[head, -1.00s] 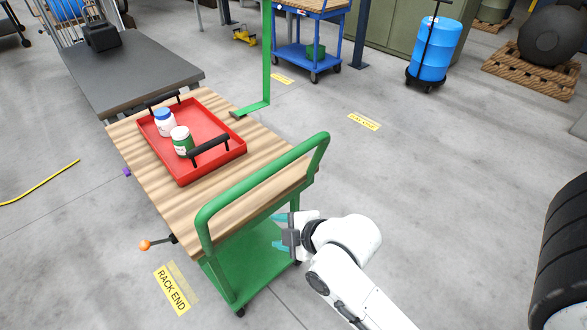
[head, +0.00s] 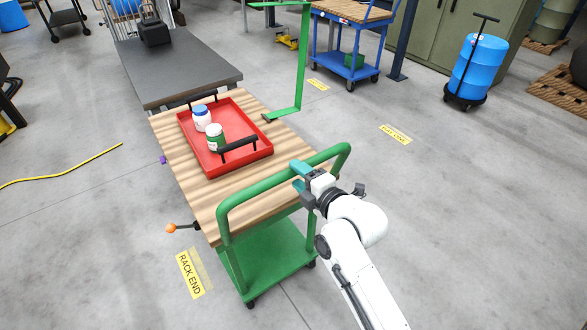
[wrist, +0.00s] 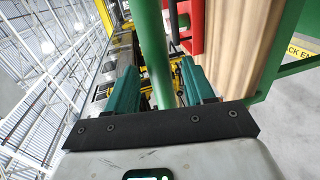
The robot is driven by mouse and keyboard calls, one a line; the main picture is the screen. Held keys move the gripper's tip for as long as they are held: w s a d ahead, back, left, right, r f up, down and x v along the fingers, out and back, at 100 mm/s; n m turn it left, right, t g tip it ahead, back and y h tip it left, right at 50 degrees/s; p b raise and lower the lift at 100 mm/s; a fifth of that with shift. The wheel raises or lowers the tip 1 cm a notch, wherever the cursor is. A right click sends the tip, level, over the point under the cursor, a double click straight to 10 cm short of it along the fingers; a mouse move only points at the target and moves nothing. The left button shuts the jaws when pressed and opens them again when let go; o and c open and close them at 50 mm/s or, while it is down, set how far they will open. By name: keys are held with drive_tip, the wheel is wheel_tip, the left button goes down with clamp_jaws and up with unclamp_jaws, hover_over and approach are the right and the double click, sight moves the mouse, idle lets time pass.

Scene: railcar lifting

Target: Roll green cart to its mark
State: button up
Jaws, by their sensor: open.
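The green cart (head: 270,245) stands on the floor with a wooden top (head: 190,190) and a raised green push handle (head: 262,186). My gripper (head: 301,176) is at the right part of the handle's top bar, jaws open. In the wrist view the green bar (wrist: 155,50) runs between the two teal fingers of my gripper (wrist: 160,88); I cannot tell whether they touch it. A yellow floor label reading RACK END (head: 190,275) lies left of the cart's near end. Another yellow floor label (head: 396,134) lies to the right, its text unclear.
A red tray (head: 258,158) with two bottles sits on the cart top. A dark grey table (head: 185,75) adjoins the cart's far end. A green post (head: 302,60) stands at the cart's far right. An orange-knobbed lever (head: 172,228) sticks out left.

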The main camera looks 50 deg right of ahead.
sight(296, 174)
drive_tip(key=shift+x, duration=1.55)
clamp_jaws()
